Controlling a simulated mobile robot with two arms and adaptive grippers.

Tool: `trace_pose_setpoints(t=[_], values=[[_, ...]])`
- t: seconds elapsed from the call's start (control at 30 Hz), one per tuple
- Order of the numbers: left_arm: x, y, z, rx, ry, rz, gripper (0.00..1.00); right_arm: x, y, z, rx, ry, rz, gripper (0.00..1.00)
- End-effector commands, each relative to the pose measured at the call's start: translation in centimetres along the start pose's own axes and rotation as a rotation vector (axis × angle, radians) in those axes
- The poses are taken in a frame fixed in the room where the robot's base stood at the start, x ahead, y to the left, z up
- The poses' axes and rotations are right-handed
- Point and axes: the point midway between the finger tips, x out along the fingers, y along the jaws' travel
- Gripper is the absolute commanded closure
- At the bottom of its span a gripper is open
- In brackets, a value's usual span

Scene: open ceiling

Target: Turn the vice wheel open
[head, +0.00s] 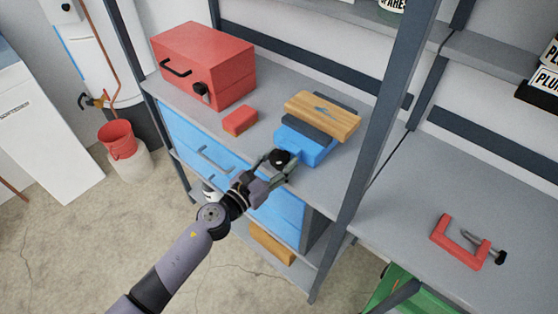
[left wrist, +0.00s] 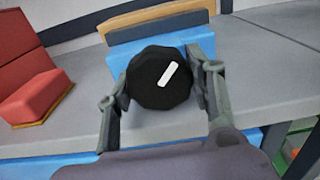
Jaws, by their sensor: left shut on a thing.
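The blue vice (head: 309,147) sits on the grey shelf top near its front edge, with dark jaws and a wooden board (head: 322,115) at its top. Its black wheel (head: 281,157) faces the front and is partly hidden by my gripper in the head view. In the left wrist view the wheel (left wrist: 160,78) is a black many-sided knob with a slanted white mark. My left gripper (head: 277,162) is shut on the wheel, one finger on each side of it. My right gripper is in neither view.
A red box (head: 215,70) with a black handle and a small red block (head: 240,121) stand left of the vice. A grey upright post (head: 365,160) rises to its right. A red clamp (head: 455,240) lies on the table at the right. Blue drawers are below.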

Motion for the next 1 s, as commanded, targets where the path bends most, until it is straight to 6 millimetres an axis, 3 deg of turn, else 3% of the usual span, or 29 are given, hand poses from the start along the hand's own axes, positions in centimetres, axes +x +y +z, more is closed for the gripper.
trace_pose_setpoints(t=[0.17, 0.5, 0.8, 0.83, 1.0], values=[[-0.01, -0.04, 0.02, -0.038, 0.000, -0.001, 0.79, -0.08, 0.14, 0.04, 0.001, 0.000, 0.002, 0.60], [-0.01, -0.19, 0.05, -0.473, 0.001, -0.001, 0.79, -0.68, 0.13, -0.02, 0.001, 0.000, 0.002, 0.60], [-0.01, -0.19, 0.00, -0.499, 0.001, -0.001, 0.79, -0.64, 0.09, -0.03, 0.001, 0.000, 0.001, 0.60], [-0.01, -0.19, 0.00, -0.499, 0.001, -0.001, 0.51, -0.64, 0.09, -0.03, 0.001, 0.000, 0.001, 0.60], [-0.01, -0.18, 0.01, -0.497, 0.001, -0.001, 0.40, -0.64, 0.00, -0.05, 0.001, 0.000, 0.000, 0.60]])
